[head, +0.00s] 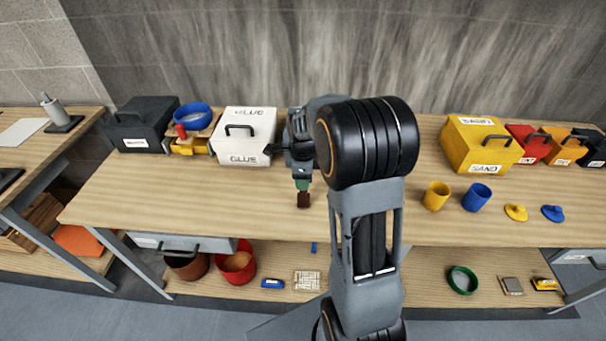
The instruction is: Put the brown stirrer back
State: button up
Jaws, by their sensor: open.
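My gripper (302,182) hangs over the middle of the table (255,205), pointing down, with greenish parts at its tip. It is open. A small dark brown piece (303,200) shows just below the tip. It may be the brown stirrer, but its full shape is hidden by the gripper. I cannot tell whether it lies on the table or touches the fingers. My arm covers the table right of the gripper.
The white GLUE box (240,145) stands left of my gripper, beside a blue ring-shaped bowl (193,116) and a black box (142,128). The yellow SAND box (482,145), yellow cup (436,196) and blue cup (477,197) stand right. The table's front left is clear.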

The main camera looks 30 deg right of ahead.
notch_tip(320, 180, up, 12)
jog(key=shift+f+b, duration=0.1)
jog(key=shift+b, duration=0.4)
jog(key=s+a+n+t, duration=0.2)
jog(key=s+a+n, duration=0.2)
jog(key=s+n, duration=0.4)
jog(key=s+a+n+t, duration=0.2)
jog(key=s+a+n, duration=0.3)
jog(key=n, duration=1)
jog(key=s, duration=0.3)
jog(key=shift+s+a+f+n+t, duration=0.15)
jog(key=shift+f+n+t, duration=0.15)
jog(key=shift+f+n, duration=0.1)
